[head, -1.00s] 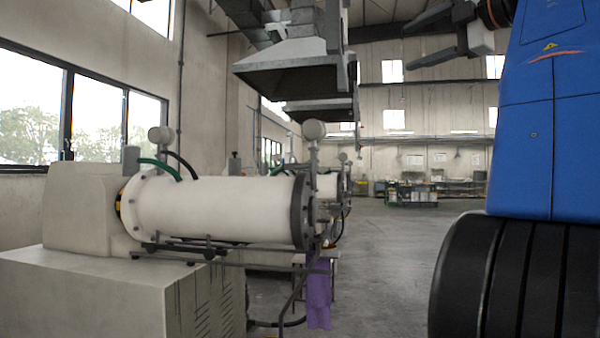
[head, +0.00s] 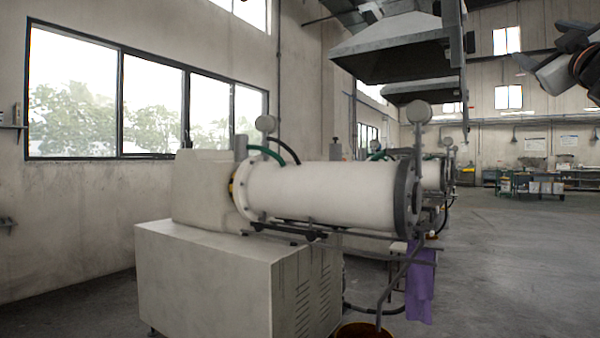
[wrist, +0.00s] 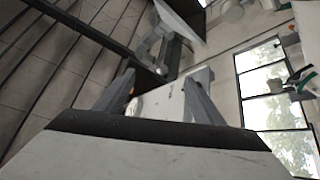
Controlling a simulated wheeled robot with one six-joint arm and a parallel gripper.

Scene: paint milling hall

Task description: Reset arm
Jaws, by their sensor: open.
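My gripper (head: 548,58) is at the upper right edge of the head view, raised high and partly cut off by the frame. In the wrist view its two grey fingers (wrist: 162,95) stand apart with nothing held between them. The wrist view is strongly tilted, with the wall and a window beyond the fingers.
A white horizontal mill (head: 325,188) on a pale cabinet (head: 205,285) fills the middle. Dark hoods (head: 390,52) hang overhead. Open floor (head: 510,270) lies to the right.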

